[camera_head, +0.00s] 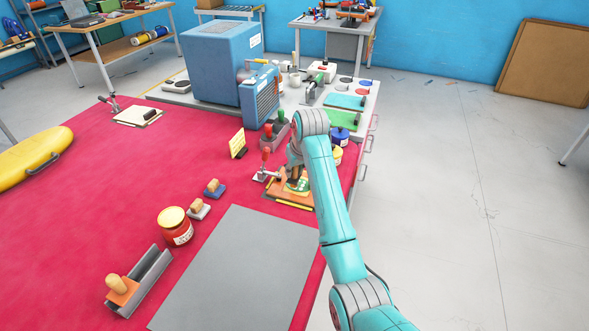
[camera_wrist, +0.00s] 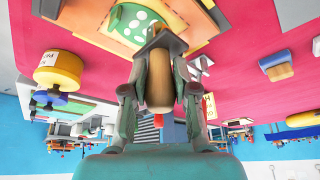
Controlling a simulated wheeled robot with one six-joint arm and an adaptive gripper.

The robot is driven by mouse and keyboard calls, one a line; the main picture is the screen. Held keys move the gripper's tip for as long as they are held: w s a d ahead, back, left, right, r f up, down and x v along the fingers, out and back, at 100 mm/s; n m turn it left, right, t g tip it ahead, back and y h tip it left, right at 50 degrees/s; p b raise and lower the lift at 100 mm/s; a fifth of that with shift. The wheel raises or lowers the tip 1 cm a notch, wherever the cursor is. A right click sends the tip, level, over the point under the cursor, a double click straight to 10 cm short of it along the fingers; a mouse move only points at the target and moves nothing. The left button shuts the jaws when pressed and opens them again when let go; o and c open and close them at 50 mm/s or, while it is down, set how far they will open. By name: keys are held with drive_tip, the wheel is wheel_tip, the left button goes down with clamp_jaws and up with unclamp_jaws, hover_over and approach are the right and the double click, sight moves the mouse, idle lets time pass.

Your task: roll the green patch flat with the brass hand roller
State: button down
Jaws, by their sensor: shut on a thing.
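My gripper (camera_wrist: 160,72) is shut on the wooden handle of the brass hand roller (camera_wrist: 158,90). The roller's frame and a small brass-coloured part show just beyond the fingertips. The green patch (camera_wrist: 128,22), with white spots, lies on an orange board in the wrist view. The roller end is at or just over the patch's edge; I cannot tell whether it touches. In the head view the green patch (camera_head: 299,185) shows beside my gripper (camera_head: 293,174), on the orange board (camera_head: 284,190) near the red table's right edge. My arm hides part of the board.
A red-handled clamp (camera_head: 265,165) stands at the board's left. A bare grey mat (camera_head: 240,270) lies in front. A blue machine (camera_head: 225,65) stands behind.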

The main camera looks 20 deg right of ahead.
drive_tip(key=shift+f, duration=0.65)
idle(0.5)
drive_tip(key=shift+w+d, duration=0.55)
drive_tip(key=shift+w, duration=0.25)
drive_tip(key=shift+w+d, duration=0.45)
drive_tip(key=shift+w, duration=0.1)
drive_tip(key=shift+w+d, duration=0.5)
drive_tip(key=shift+w, duration=0.15)
drive_tip(key=shift+s+a, duration=0.15)
